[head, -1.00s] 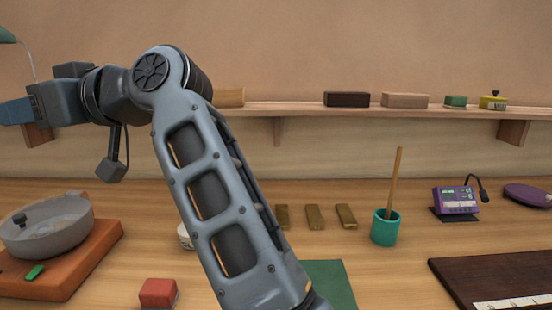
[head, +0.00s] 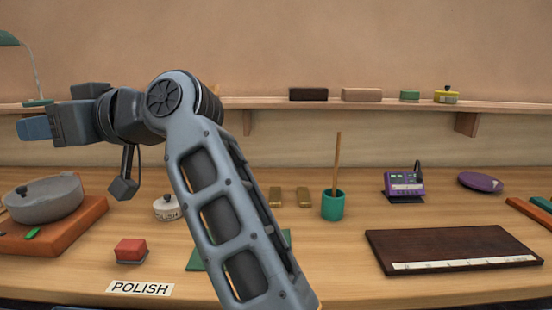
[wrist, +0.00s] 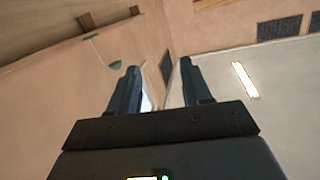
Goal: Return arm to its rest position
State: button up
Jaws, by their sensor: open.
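My arm rises from the bottom middle of the head view, bends at an elbow in front of the shelf and points left. My gripper (head: 34,128) is at its left end, well above the workbench and the grey pan. In the wrist view, my gripper (wrist: 157,85) shows two dark fingers standing apart with nothing between them. Beyond them are bare wall, a room corner and ceiling. My forearm hides part of the bench and a stretch of the shelf.
On the bench (head: 330,275) are a grey pan (head: 45,205) on an orange block, a red block (head: 130,249), a teal cup (head: 332,206) with a stick, a purple device (head: 403,184) and a dark board (head: 440,243). A shelf (head: 380,106) with small blocks runs behind.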

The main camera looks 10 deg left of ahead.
jog(key=w+d+f+m+t+h, duration=0.15)
jog(key=d+f+m+t, duration=0.25)
jog(key=d+f, duration=0.5)
jog(key=w+d+f+m+t, duration=0.3)
jog(key=d+f, duration=0.2)
jog(key=f, duration=0.8)
jog(key=s+d+f+m+t+h+b, duration=0.1)
jog(key=s+d+f+m+t+h, duration=0.2)
jog(key=d+f, duration=0.6)
jog(key=s+d+f+m+t+h, duration=0.2)
jog(key=s+d+f+m+t, duration=0.15)
jog(key=d+f, duration=0.55)
jog(key=s+d+f+m+t+h+b, duration=0.1)
jog(key=s+d+m+h, duration=0.15)
jog(key=s+d, duration=0.6)
jog(key=s+d+f+m+t+h, duration=0.1)
jog(key=s+d+h, duration=0.4)
jog(key=d, duration=0.6)
jog(key=s+d+r+h, duration=0.1)
jog(key=s+d+r, duration=0.3)
jog(key=s, duration=0.4)
jog(key=s+d+r+h, duration=0.1)
jog(key=s+d+r, duration=0.3)
jog(key=s, duration=0.5)
jog(key=shift+d+h+b, duration=0.3)
jog(key=shift+d+b, duration=0.1)
